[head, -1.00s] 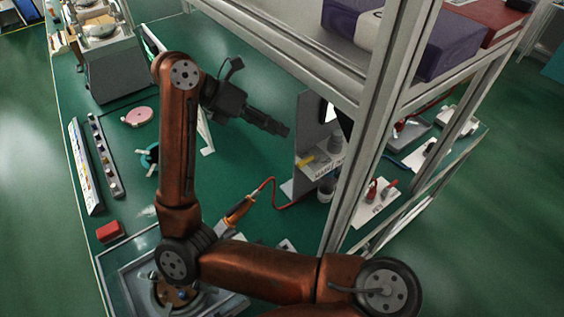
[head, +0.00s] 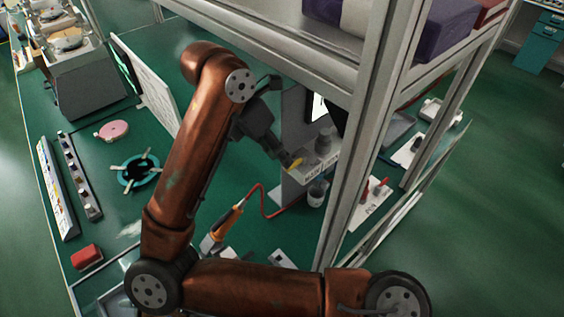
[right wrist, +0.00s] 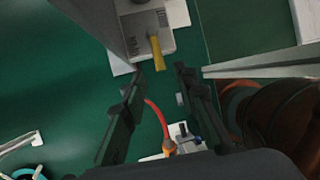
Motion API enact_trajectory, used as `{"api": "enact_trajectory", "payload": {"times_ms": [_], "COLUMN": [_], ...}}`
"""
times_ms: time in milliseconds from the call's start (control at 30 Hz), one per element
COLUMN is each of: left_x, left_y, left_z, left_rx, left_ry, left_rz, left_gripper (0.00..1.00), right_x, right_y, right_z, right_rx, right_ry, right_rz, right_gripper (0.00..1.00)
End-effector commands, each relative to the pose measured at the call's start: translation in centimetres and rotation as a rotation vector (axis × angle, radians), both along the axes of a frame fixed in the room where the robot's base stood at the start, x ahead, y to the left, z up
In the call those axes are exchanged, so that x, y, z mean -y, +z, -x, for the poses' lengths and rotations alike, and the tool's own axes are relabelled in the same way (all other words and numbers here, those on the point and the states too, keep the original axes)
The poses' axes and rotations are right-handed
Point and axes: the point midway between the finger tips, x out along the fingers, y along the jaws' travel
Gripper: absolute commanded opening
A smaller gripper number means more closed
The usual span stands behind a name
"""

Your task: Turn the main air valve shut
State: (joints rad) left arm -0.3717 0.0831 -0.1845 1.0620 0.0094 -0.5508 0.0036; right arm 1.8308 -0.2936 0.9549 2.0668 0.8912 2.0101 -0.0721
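The main air valve shows its yellow lever handle (head: 296,164) on a grey block with a printed label (head: 321,163), beside the upright metal panel (head: 294,133). My right gripper (head: 284,158) is right at the handle in the head view. In the right wrist view, the right gripper (right wrist: 160,74) has its two fingers apart. The yellow handle (right wrist: 157,52) points down the picture toward the gap between the fingertips, its lower end at about their level. I cannot tell whether a finger touches it. My left gripper is not in view.
A metal shelf post (head: 362,130) stands close right of the valve, with a shelf above. An orange-handled tool (head: 226,224) with a red hose (head: 262,204) lies below. A teal ring (head: 139,174) and red block (head: 87,257) sit left on the green bench.

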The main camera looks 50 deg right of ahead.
Motion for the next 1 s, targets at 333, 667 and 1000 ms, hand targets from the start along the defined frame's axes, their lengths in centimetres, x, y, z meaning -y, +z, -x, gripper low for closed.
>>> {"api": "enact_trajectory", "payload": {"times_ms": [333,667,1000], "left_x": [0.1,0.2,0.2], "left_y": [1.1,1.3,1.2], "left_z": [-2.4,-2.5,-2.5], "left_rx": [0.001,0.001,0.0], "left_ry": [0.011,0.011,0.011], "left_rz": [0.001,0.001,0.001], "left_gripper": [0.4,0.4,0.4], "right_x": [1.3,1.4,1.4], "right_y": [-3.3,-3.4,-3.4], "right_z": [0.8,0.9,0.9], "right_rx": [0.0,0.0,0.0], "right_ry": [0.0,0.0,0.0], "right_rz": [0.001,0.001,0.001], "right_gripper": [0.27,0.25,0.01]}}
